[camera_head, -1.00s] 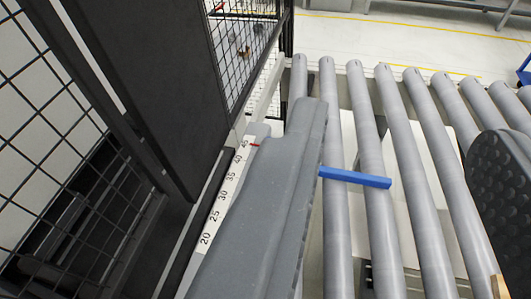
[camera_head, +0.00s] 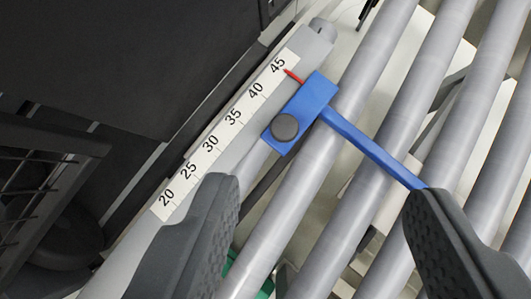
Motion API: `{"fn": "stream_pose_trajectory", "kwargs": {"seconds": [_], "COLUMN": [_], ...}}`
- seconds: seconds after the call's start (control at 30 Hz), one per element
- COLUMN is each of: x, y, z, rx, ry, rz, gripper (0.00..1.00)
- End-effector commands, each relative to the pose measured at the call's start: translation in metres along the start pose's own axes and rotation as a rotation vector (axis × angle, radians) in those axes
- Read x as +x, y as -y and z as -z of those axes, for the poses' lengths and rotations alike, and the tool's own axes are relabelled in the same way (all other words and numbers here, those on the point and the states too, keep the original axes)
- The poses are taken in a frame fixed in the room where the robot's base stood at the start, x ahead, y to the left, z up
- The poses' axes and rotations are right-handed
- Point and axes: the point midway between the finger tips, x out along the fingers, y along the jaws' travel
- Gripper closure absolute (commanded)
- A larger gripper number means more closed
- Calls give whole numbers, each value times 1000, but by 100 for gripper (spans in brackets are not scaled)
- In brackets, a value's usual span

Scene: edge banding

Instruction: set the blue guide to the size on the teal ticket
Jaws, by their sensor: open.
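The blue guide (camera_head: 318,95) sits on a rail beside a white number scale (camera_head: 222,137) marked 20 to 45. Its red pointer (camera_head: 293,76) points at the scale close to the 45 mark. A dark round knob (camera_head: 285,127) is on the guide's body, and a blue bar (camera_head: 372,148) reaches right across the rollers. My gripper (camera_head: 321,187) is open and empty, its fingers apart below the guide. The right fingertip overlaps the end of the bar; I cannot tell whether they touch. No teal ticket is identifiable.
Grey rollers (camera_head: 375,75) run diagonally through the middle and right. A dark panel (camera_head: 130,60) stands at upper left, with a mesh guard (camera_head: 25,185) below it. Something green (camera_head: 229,262) shows beneath the rollers.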

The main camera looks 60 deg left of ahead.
Motion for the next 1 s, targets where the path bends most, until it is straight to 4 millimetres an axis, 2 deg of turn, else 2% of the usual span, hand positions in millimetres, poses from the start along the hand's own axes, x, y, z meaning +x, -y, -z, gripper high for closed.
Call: {"fn": "stream_pose_trajectory", "kwargs": {"seconds": [0.07,0.13,0.3,0.67,1.0], "x": [22,43,74,104,163], "y": [1,2,4,8,16], "z": [0,-9,-25,-40,-54], "rx": [-31,-56,-100,-121,-123], "ry": [63,118,209,252,250], "rz": [37,69,116,141,138], "gripper": [47,47,47,47,47]}}
